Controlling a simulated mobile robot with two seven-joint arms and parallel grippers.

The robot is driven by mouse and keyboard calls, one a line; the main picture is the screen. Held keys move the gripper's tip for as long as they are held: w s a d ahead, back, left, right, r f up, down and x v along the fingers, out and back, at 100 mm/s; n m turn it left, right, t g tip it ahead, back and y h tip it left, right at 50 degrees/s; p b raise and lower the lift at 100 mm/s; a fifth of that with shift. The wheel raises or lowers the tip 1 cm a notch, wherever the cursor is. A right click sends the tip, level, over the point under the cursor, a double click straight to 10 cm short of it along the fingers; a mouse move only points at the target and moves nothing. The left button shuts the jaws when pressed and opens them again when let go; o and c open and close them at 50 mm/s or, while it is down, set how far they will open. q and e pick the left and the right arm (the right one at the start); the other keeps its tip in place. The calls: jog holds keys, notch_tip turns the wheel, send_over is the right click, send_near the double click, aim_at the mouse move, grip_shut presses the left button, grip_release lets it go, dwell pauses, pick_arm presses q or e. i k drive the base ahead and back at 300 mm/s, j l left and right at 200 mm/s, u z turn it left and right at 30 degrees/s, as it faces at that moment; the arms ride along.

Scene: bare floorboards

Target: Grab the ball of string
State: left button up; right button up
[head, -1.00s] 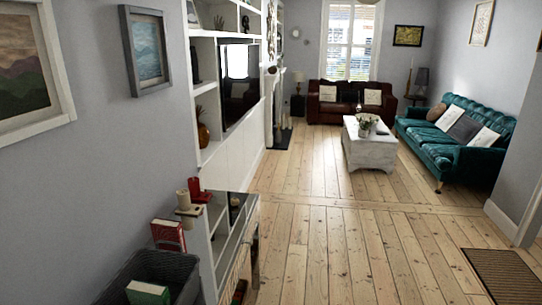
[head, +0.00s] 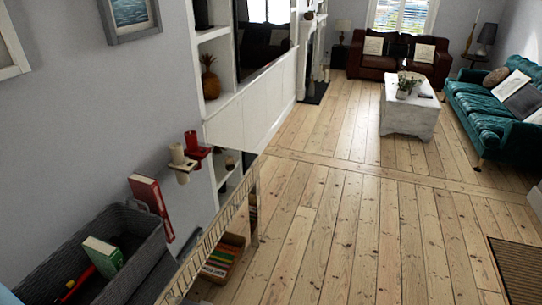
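I cannot make out a ball of string anywhere in the head view. Neither of my grippers shows. At the lower left, a dark grey woven basket (head: 137,277) holds a green book (head: 103,257). A small red and yellow thing, too small to name, also lies in it. A red book (head: 150,195) stands tilted at the basket's far edge. Beyond it are a cream cylinder (head: 178,154) and a red cylinder (head: 192,143), perhaps candles or spools.
Bare floorboards (head: 330,220) stretch ahead, with a doormat (head: 517,268) at right. A white coffee table (head: 408,112), brown sofa (head: 380,65) and teal sofa (head: 490,110) stand further off.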

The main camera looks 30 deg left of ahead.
aim_at(229, 160)
jog(key=i+l+u, duration=0.2)
jog(key=i, duration=0.25)
jog(key=i+u, duration=0.25)
jog(key=i, duration=0.2)
jog(key=i+l+u, duration=0.2)
jog(key=i, duration=0.25)
jog(key=i+u, duration=0.25)
jog(key=u, duration=0.2)
jog(key=i+l+u, duration=0.2)
jog(key=u, duration=0.2)
jog(key=i+l+u, duration=0.15)
jog(key=u, duration=0.3)
jog(key=i+l+u, duration=0.15)
jog(key=l+u, duration=0.25)
jog(key=i+l+u, duration=0.15)
jog(key=u, duration=0.3)
jog(key=l+u, duration=0.7)
jog(key=i+l+u, duration=0.1)
jog(key=l+u, duration=0.25)
jog(key=l, duration=0.15)
